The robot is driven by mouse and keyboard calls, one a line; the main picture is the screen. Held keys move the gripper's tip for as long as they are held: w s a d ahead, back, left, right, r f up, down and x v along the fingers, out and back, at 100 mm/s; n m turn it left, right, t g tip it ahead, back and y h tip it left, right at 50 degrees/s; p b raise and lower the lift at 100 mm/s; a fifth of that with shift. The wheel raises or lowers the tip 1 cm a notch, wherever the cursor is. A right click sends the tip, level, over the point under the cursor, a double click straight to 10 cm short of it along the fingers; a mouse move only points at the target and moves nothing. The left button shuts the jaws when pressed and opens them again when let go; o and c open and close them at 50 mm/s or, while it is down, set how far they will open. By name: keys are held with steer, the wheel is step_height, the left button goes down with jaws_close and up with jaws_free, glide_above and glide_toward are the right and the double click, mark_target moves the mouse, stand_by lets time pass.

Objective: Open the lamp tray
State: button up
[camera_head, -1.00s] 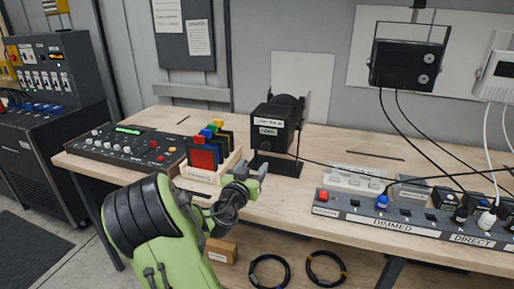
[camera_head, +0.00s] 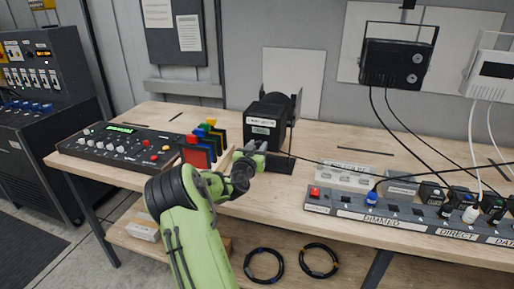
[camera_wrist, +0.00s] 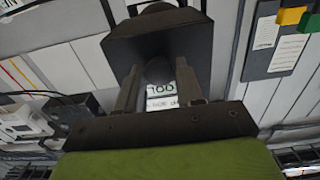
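The black stage lantern (camera_head: 268,122) stands on the bench with a white label on its near face. In the wrist view its dark housing (camera_wrist: 160,42) fills the top middle, with a round dark knob (camera_wrist: 158,70) below it. White labels (camera_wrist: 162,96), one reading roughly "100", show between my fingers. I cannot make out the tray's own edges. My gripper (camera_head: 256,148) is at the lantern's lower near face. In the wrist view my gripper's fingers (camera_wrist: 158,84) are apart, one on either side of the knob, with small visible gaps. Contact is not clear.
A control desk (camera_head: 118,145) and a rack of coloured filters (camera_head: 203,145) stand left of the lantern. A power strip (camera_head: 400,222) with plugs and cables lies right. A cable runs right from near my gripper. Coiled cables (camera_head: 264,265) lie below the bench.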

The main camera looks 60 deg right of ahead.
jaws_close()
steer(key=s+a+b, duration=0.1)
steer(key=a+b, duration=0.8)
steer(key=a, duration=0.1)
steer(key=shift+s, duration=0.3)
steer(key=shift+o, duration=2.3)
jaws_free()
steer(key=shift+a, duration=0.1)
